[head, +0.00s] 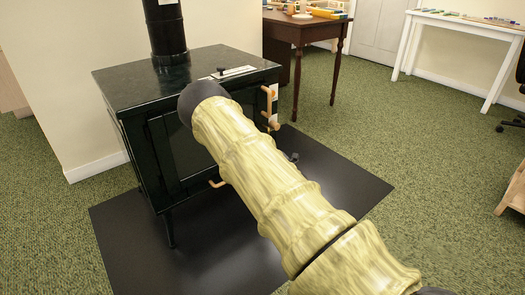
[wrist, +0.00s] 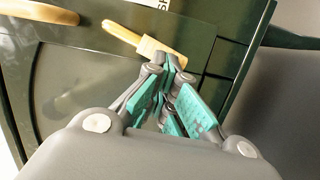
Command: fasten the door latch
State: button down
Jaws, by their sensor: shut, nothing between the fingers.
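A dark green stove (head: 122,92) stands at the left in the head view, its front door (head: 165,155) mostly facing me and partly hidden by my arm. A light wooden latch handle (head: 270,102) stands at the stove's right front edge, by a white label. In the wrist view, a wooden handle (wrist: 145,38) lies slanted beside a white label, just beyond my fingertips. My gripper (wrist: 170,66), with teal pads, is shut and empty close to this handle; I cannot tell whether it touches. The head view hides my gripper behind my arm.
Another wooden handle (head: 217,184) sticks out low on the stove front. A black floor mat (head: 330,178) lies under the stove. A brown table (head: 308,30) stands behind it, and a white table (head: 465,24) at the far right.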

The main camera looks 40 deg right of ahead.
jog(key=shift+d+f+n, duration=0.1)
jog(key=shift+d+n, duration=0.1)
jog(key=shift+n, duration=0.1)
jog(key=shift+a, duration=0.1)
dwell(0.3)
jog(key=s+a+p, duration=0.2)
jog(key=s+p, duration=0.1)
jog(key=s, duration=0.3)
jog(key=s+a+r+p, duration=0.1)
jog(key=s+a+p, duration=0.1)
jog(key=s, duration=0.4)
jog(key=shift+a+p, duration=0.3)
jog(key=shift+p, duration=0.1)
jog(key=shift+s, duration=0.1)
